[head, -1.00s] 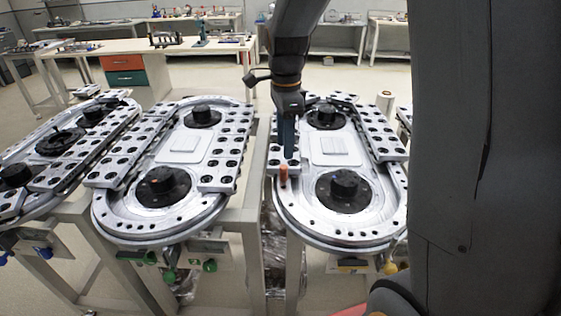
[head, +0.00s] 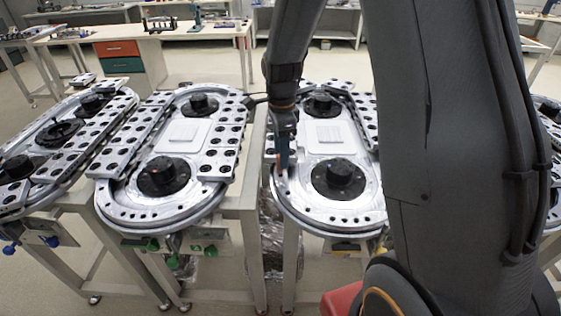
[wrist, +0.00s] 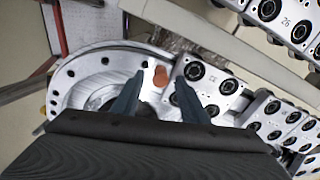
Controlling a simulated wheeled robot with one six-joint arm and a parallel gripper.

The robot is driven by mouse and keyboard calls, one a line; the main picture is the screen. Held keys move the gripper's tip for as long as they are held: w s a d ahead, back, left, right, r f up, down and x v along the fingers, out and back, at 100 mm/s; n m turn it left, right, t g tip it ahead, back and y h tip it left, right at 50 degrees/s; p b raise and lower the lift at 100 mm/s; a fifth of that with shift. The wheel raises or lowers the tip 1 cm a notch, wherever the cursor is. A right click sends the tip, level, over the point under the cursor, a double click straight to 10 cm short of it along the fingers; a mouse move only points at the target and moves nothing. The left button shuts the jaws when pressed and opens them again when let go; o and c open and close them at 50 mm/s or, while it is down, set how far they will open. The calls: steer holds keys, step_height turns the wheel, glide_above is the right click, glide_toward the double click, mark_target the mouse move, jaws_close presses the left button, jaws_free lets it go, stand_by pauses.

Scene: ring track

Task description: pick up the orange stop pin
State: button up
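The orange stop pin (wrist: 160,77) shows in the wrist view as a small orange top. It stands at the edge of the silver ring track (wrist: 84,66), beside a dark-holed link plate (wrist: 212,84). My gripper (wrist: 162,79) is open, with one blue-grey finger on each side of the pin in this view. I cannot tell whether the fingertips are down around the pin or still above it, and no contact is visible. In the head view my gripper (head: 283,160) points down at the left front of the right-hand track, and it mostly hides the pin.
Black round hubs (head: 338,178) rise from the right-hand track. A second, similar track (head: 128,212) stands close on the left, with a narrow gap between. A bench with orange and green drawers (head: 118,48) is behind. My arm covers the right of the head view.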

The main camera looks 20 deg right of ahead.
jaws_close()
steer(key=shift+r, duration=0.1)
